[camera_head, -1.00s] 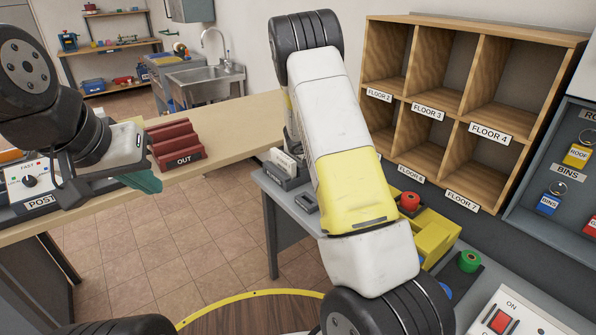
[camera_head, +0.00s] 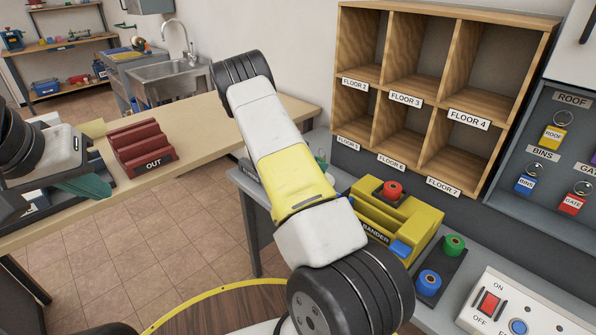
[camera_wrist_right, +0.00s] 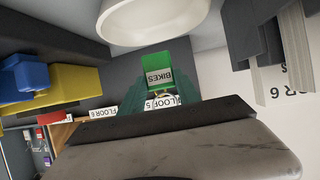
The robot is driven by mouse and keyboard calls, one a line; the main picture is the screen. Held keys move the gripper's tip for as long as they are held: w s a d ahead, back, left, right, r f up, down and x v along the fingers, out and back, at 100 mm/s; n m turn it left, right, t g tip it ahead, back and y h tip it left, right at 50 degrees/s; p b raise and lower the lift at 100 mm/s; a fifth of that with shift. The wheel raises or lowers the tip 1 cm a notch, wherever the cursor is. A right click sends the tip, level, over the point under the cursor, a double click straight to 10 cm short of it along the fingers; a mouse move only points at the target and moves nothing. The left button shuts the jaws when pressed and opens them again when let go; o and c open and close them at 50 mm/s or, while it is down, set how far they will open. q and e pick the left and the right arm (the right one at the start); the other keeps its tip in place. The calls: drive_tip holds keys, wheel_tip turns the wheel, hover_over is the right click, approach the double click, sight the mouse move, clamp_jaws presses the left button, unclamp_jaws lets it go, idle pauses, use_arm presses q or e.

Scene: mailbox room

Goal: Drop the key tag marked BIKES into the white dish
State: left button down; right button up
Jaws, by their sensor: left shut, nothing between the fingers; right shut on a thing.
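The green key tag marked BIKES (camera_wrist_right: 159,74) shows in the right wrist view, held between the green fingers of my right gripper (camera_wrist_right: 159,94), which is shut on it. The white dish (camera_wrist_right: 152,22) is at the top of that view, its lower edge just above the tag in the picture; I cannot tell how far apart they are in depth. In the head view, my right arm hides the dish and most of the right gripper. My left gripper (camera_head: 88,186) is shut and empty above the left counter, near the red OUT tray (camera_head: 140,145).
Wooden pigeonholes (camera_head: 440,90) stand at the back right, beside a key board (camera_head: 560,150) with several tags. Floor is clear between the counters.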

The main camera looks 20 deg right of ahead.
drive_tip(key=shift+f, duration=0.1)
drive_tip(key=o, duration=1.4)
drive_tip(key=v, duration=0.7)
drive_tip(key=shift+a, duration=0.35)
